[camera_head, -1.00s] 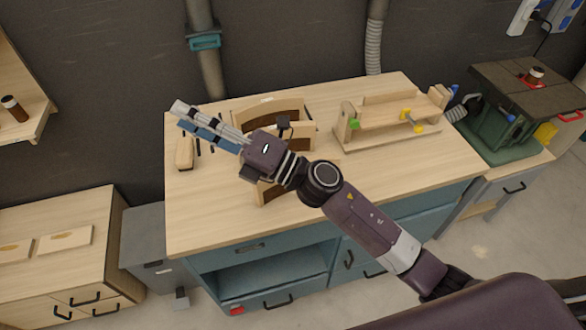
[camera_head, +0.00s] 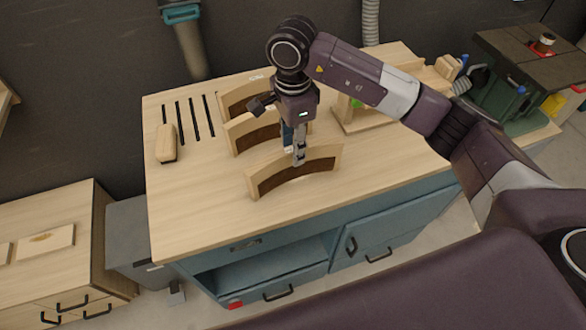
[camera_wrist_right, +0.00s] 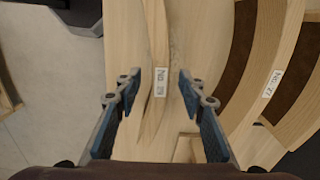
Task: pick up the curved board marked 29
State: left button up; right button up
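The curved board marked 29 (camera_head: 283,182) stands on edge near the front of the workbench, a pale wooden arc with a dark face. In the right wrist view, the board (camera_wrist_right: 157,40) runs up the middle with a small white label that seems to read 29. My right gripper (camera_head: 299,160) points down over this board. In the wrist view, the gripper (camera_wrist_right: 160,84) is open, one blue-grey finger on each side of the board, with gaps visible. Whether the fingertips are below its top edge is hard to tell. My left gripper is not in view.
Two similar curved boards (camera_head: 243,136) stand behind; the nearer shows another label (camera_wrist_right: 271,84) in the wrist view. A wooden block (camera_head: 166,143) and dark slots (camera_head: 195,117) are at the left of the workbench (camera_head: 200,210). A wooden fixture (camera_head: 362,118) stands behind my arm.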

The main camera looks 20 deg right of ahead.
jog(key=shift+s+f+p, duration=0.15)
jog(key=shift+f+p, duration=0.15)
jog(key=shift+f, duration=0.25)
notch_tip(320, 180, down, 6)
jog(key=p, duration=0.3)
jog(key=shift+f, duration=0.1)
jog(key=shift+w+f, duration=0.2)
jog(key=shift+f, duration=0.15)
grip_shut()
jog(key=shift+r, duration=0.1)
